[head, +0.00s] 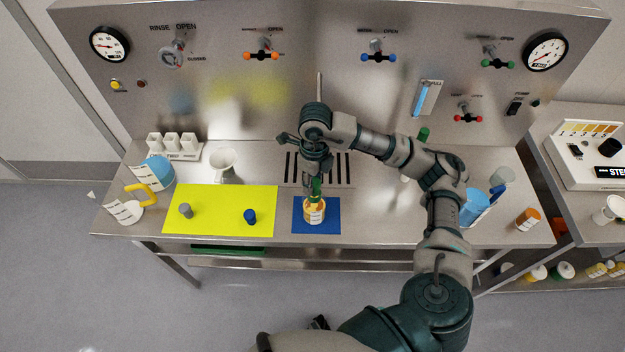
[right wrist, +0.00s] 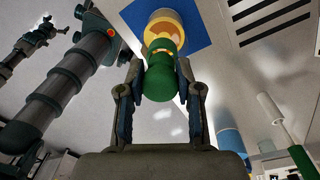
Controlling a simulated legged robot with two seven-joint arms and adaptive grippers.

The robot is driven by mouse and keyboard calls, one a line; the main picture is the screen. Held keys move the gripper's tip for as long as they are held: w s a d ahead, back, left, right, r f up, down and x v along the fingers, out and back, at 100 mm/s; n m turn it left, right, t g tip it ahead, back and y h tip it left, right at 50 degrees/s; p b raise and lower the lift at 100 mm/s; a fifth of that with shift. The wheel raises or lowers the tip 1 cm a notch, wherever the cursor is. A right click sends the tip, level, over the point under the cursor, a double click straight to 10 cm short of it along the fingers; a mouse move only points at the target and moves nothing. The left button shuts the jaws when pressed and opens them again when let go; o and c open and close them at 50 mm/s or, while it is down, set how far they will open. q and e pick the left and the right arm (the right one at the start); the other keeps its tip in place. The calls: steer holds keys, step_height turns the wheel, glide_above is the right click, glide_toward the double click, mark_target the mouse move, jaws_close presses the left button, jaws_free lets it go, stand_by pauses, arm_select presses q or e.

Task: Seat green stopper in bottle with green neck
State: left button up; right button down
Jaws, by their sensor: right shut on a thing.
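My right gripper (head: 315,178) points down over the blue mat (head: 332,228) in the head view. It is shut on the green stopper (right wrist: 161,78), which shows between the two fingers in the right wrist view. The bottle (head: 314,213), orange-yellow with a white label, stands upright on the blue mat, straight below the gripper. In the right wrist view the stopper's far end overlaps the bottle's mouth (right wrist: 163,22). I cannot tell whether it is inside the neck. The stopper and fingers hide most of the neck. My left gripper does not show clearly.
A yellow mat (head: 220,215) with a grey stopper (head: 185,210) and a blue stopper (head: 250,216) lies left of the blue mat. A white cup (head: 223,165) stands behind it. Blue containers (head: 473,207) and an orange-capped jar (head: 527,219) stand at the right. A vent lies behind the bottle.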

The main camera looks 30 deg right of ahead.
steer(key=shift+f+b, duration=0.95)
steer(key=shift+f, duration=0.25)
steer(key=c, duration=0.7)
jaws_free()
steer(key=shift+r, duration=0.1)
steer(key=r, duration=1.1)
steer(key=shift+w+d+r, duration=0.25)
steer(key=shift+d+r, duration=0.1)
steer(key=shift+r, duration=0.05)
